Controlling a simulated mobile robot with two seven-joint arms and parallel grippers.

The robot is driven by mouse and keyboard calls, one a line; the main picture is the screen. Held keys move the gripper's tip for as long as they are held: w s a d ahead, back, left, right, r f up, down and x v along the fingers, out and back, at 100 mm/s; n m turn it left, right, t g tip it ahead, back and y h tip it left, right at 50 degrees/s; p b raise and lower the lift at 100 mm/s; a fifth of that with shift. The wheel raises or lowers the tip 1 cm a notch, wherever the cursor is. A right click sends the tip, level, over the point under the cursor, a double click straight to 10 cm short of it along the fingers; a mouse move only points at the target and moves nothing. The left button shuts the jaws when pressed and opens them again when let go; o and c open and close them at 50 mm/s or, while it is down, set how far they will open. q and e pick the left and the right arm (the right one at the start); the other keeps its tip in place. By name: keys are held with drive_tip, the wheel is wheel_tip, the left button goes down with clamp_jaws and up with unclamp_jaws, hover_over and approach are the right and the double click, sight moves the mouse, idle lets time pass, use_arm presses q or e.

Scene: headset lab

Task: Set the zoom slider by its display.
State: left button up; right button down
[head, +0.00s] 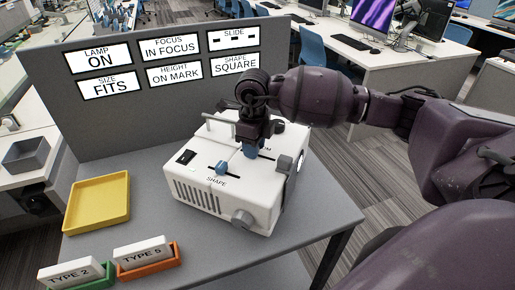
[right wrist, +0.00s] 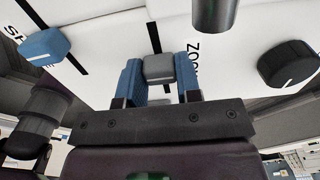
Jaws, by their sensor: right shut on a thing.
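A white projector-like device (head: 190,183) stands on the grey table. My right gripper (head: 251,150) points down onto its top, at the slot marked ZOOM. In the right wrist view its blue fingers (right wrist: 159,82) are shut on the grey zoom slider knob (right wrist: 158,67), one finger on each side. The ZOOM lettering (right wrist: 195,45) is partly hidden by a finger. In the head view the gripper hides the knob. On the panel behind, the SIZE display (head: 110,84) reads FITS. My left gripper is not in view.
The blue SHAPE slider knob (head: 222,168) sits close by on the device, left of the gripper. A round grey knob (head: 241,218) is on its front. A yellow tray (head: 98,203) and TYPE 2 and TYPE 5 blocks in green and orange holders stand left.

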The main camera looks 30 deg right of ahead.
drive_tip(key=c, duration=0.8)
unclamp_jaws()
drive_tip(key=shift+r, duration=0.1)
wheel_tip(320, 180, up, 11)
drive_tip(key=shift+s+f, duration=0.1)
drive_tip(key=shift+f, duration=0.1)
